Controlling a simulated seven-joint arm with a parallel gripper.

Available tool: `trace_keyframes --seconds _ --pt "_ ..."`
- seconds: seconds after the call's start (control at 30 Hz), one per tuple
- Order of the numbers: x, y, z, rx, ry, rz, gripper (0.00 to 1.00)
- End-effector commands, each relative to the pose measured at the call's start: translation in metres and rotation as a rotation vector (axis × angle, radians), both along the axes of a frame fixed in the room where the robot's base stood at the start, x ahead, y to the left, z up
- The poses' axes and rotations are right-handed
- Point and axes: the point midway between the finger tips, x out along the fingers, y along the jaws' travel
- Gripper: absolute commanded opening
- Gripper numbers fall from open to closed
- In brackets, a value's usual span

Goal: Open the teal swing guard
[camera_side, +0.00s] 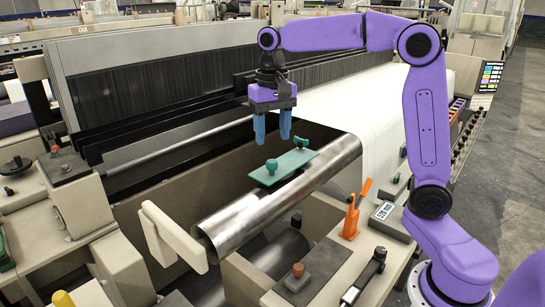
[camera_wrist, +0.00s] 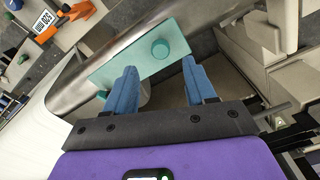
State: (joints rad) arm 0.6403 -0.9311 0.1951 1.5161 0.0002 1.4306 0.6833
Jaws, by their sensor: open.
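The teal swing guard (camera_side: 286,168) is a flat plate beside the shiny metal roller, with a round teal knob (camera_side: 271,166) on its near end and another teal knob (camera_side: 300,142) at its far end. My gripper (camera_side: 272,130) points down above the guard, apart from it, with its two blue fingers spread and nothing between them. In the wrist view the guard (camera_wrist: 125,66) lies beyond the fingertips, partly hidden by the left finger. One knob (camera_wrist: 160,48) shows in the gap between the fingers (camera_wrist: 159,68).
The metal roller (camera_side: 285,195) runs diagonally beside the guard, with white cloth (camera_side: 365,115) behind it. A beige arm (camera_side: 172,236) stands at the roller's near end. An orange lever (camera_side: 354,212) and a grey labelled box (camera_side: 388,218) sit to the right. Black loom bars (camera_side: 175,110) lie behind.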

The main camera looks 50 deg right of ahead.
Motion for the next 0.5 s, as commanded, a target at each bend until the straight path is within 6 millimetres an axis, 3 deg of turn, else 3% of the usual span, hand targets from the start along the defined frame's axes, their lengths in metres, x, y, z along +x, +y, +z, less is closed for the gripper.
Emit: trace_keyframes --seconds 0.2,0.5 --pt "-0.001 -0.001 -0.039 -0.001 0.004 -0.001 0.55" --pt "-0.001 0.000 -0.068 -0.001 0.001 0.000 0.55"
